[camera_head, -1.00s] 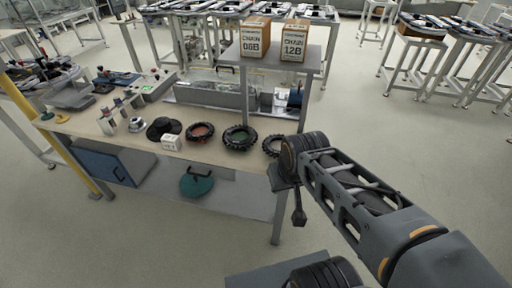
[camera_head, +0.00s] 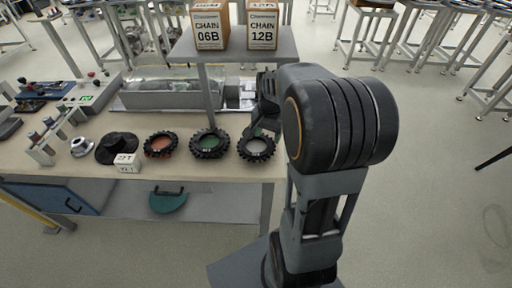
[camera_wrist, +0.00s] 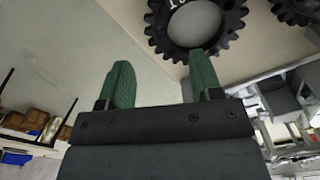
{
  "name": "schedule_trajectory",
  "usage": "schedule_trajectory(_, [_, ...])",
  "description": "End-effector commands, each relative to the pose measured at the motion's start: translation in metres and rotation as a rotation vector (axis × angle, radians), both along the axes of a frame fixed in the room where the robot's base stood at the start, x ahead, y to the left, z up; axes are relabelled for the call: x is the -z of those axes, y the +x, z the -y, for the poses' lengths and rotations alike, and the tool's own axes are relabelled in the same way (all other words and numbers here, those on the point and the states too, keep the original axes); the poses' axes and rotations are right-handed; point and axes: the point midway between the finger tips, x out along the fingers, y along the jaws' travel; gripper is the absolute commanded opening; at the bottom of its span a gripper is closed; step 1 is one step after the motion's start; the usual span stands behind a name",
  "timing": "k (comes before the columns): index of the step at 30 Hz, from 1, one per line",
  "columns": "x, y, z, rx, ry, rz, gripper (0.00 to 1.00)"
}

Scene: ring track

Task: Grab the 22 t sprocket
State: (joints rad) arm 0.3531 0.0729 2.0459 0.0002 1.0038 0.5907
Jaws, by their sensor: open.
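Three dark toothed ring sprockets lie in a row on the bench: one with an orange middle (camera_head: 149,147), one with a green middle (camera_head: 197,149), and a right-hand one (camera_head: 256,156) with a pale middle. I cannot read which is the 22 t. In the wrist view a toothed sprocket (camera_wrist: 159,25) with an open centre lies beyond my gripper (camera_wrist: 160,60). Its green-padded fingers are apart with nothing between them; the right fingertip overlaps the sprocket's edge in the picture. Part of another sprocket (camera_wrist: 295,12) shows at the top right. In the head view my arm mostly hides the gripper.
A white label block (camera_head: 126,163) stands before a black disc-like part (camera_head: 113,147). A raised shelf (camera_head: 240,47) carries chain boxes marked 06B (camera_head: 209,28) and 12B (camera_head: 262,28). A metal tray (camera_head: 165,97) sits behind. The bench ends just right of the right-hand sprocket.

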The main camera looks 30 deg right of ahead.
Motion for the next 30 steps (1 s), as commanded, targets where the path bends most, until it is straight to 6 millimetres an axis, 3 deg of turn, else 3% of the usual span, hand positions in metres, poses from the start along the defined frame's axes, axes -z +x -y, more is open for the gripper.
schedule_trajectory(5, [0.019, 0.004, 0.010, 0.059, 0.008, -0.021, 0.59])
schedule_trajectory(19, [0.074, 0.004, 0.011, 0.060, 0.008, -0.022, 0.59])
schedule_trajectory(30, [0.083, 0.004, 0.011, 0.059, 0.007, -0.017, 0.59])
